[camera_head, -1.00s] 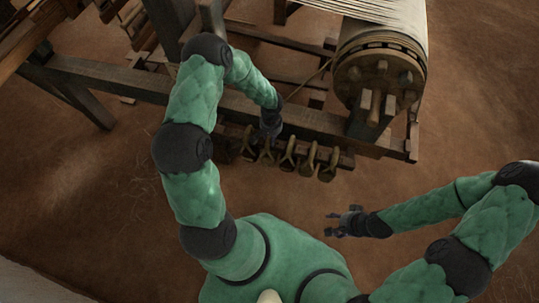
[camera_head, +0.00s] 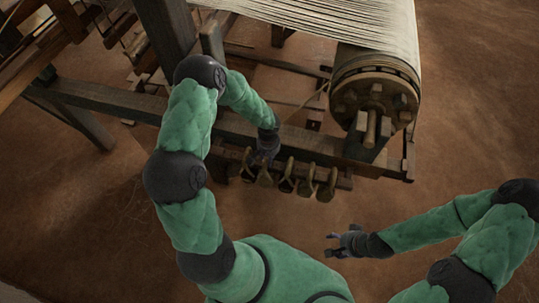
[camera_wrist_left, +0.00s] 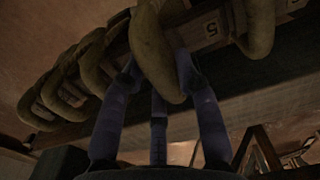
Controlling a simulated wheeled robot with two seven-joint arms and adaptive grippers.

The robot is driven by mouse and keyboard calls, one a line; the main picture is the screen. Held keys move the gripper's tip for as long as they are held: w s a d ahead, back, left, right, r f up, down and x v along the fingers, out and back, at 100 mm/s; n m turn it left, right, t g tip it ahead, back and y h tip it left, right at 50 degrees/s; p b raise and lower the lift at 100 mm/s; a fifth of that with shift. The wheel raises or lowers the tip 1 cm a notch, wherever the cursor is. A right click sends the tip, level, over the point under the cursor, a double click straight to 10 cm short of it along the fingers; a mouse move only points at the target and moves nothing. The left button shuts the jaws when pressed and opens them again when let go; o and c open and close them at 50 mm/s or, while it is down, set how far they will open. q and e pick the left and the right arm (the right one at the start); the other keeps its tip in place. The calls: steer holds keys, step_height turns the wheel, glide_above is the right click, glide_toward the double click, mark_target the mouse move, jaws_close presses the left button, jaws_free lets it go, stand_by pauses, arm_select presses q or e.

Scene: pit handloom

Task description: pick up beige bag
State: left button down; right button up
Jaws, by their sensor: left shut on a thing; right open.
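Several beige-brown bags hang in a row from a wooden rail at the loom's near side. My left gripper (camera_head: 263,157) is at the second bag from the left (camera_head: 264,180), on its upper part. In the left wrist view, the fingers of my left gripper (camera_wrist_left: 160,78) are shut around a drooping beige bag (camera_wrist_left: 152,42), which still hangs against the rail. The fingers hide part of it. My right gripper (camera_head: 336,245) is open and empty over the floor at the lower right, apart from the bags.
Other bags (camera_head: 306,183) hang close to the right, with one more on the left (camera_head: 247,166). A loom beam with pale threads (camera_head: 375,90) stands behind at right. The brown floor (camera_head: 450,140) is clear at right.

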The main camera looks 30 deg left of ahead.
arm_select(q)
steer(key=s+d+b, duration=0.1)
steer(key=s+d, duration=0.2)
steer(key=s, duration=1.3)
steer(key=shift+d, duration=0.4)
steer(key=shift+d, duration=0.1)
